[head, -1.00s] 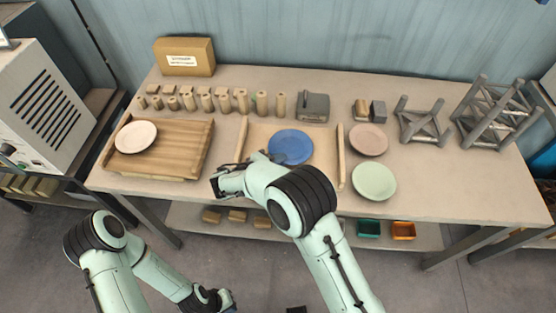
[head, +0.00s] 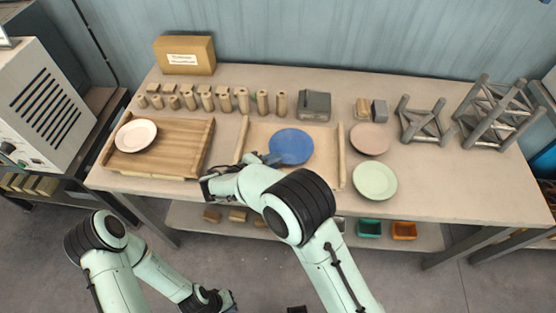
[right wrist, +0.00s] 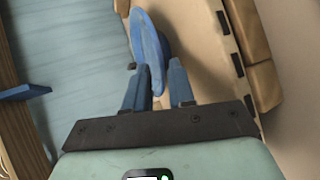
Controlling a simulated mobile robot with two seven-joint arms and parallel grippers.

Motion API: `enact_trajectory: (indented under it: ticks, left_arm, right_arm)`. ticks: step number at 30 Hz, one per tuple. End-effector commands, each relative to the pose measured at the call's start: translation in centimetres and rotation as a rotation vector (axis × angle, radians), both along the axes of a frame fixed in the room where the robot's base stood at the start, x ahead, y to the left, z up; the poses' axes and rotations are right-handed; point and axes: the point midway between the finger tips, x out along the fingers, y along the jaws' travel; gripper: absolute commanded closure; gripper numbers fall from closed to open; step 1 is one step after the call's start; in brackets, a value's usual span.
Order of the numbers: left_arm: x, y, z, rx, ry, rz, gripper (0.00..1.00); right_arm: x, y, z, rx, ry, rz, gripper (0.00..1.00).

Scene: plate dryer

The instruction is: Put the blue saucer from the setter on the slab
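The blue saucer (head: 291,146) lies on the pale board with two side rails (head: 262,131), which I take as the setter. In the right wrist view the saucer (right wrist: 150,45) shows nearly edge-on. My right gripper (head: 270,159) is at the saucer's near left rim. In the right wrist view its two blue fingers (right wrist: 157,80) stand apart with the rim between them, and a gap shows on the right finger's side. The brown wooden board (head: 175,150) at the left, perhaps the slab, bears a white saucer (head: 136,135). My left gripper (head: 210,300) hangs low, clear of the table.
A pink saucer (head: 369,139) and a pale green saucer (head: 375,181) lie right of the setter. Several wooden cylinders (head: 242,100) and a grey block (head: 314,105) stand behind. Grey stands (head: 423,121) are at the right. A cardboard box (head: 184,56) is at the back left.

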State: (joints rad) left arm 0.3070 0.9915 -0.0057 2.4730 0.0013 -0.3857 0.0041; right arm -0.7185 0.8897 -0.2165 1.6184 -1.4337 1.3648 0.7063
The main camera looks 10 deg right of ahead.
Motion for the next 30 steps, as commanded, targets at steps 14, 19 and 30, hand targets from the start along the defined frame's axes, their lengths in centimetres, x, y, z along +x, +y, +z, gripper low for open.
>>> enact_trajectory:
  ticks: [14,19,30]
  left_arm:
    - [-0.7,0.0,-1.1,0.000,0.009,0.000,1.00]
    - [-0.8,0.0,-1.1,0.000,0.009,0.000,1.00]
    - [-0.7,0.0,-1.1,0.000,0.009,0.000,1.00]
  right_arm:
    - [-4.3,6.3,3.5,0.001,-0.001,0.002,0.76]
    - [-4.5,6.6,3.7,0.000,0.001,-0.001,0.76]
    - [-4.5,6.6,3.7,0.001,0.001,0.000,0.76]
